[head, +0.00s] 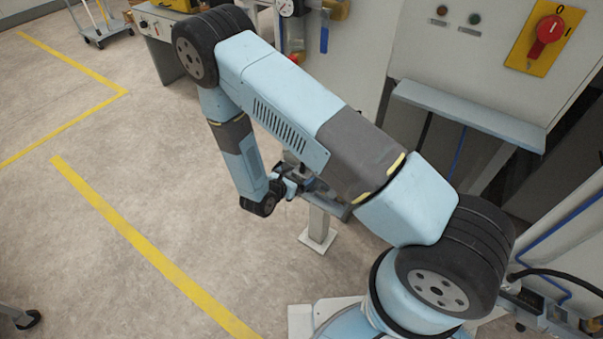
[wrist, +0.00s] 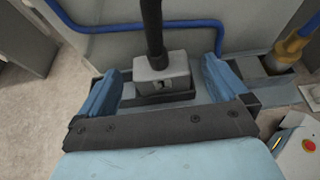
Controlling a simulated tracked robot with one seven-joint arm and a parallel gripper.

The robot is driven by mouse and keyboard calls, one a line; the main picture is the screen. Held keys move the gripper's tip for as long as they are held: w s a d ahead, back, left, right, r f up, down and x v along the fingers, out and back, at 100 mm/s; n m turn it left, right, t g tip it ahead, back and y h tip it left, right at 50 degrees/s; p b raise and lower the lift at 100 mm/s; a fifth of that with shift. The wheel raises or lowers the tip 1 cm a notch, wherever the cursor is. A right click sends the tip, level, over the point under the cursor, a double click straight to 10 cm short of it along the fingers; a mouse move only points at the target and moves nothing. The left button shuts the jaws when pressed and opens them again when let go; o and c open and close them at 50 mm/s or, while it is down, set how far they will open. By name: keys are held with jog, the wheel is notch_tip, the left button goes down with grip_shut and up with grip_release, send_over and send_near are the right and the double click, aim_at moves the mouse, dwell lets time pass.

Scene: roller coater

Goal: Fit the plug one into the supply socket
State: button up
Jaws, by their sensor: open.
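A grey block-shaped plug (wrist: 155,74) with a thick black cable (wrist: 153,25) rising from its top sits in a dark shallow holder (wrist: 178,97) in the wrist view. A dark mark on its face is too small to read. My gripper (wrist: 163,75) is open, with one blue finger on each side of the plug and a gap to each. In the head view my gripper (head: 287,184) is low beside a small stand and partly hidden by my arm. I cannot pick out the supply socket with certainty.
A yellow fitting (wrist: 293,46) stands on a grey base at the right, near a blue hose (wrist: 100,27). A box with a red button (wrist: 309,144) is at lower right. A cabinet with a red rotary switch (head: 549,28) stands at right.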

jog(key=v, duration=0.8)
jog(key=shift+s, duration=0.1)
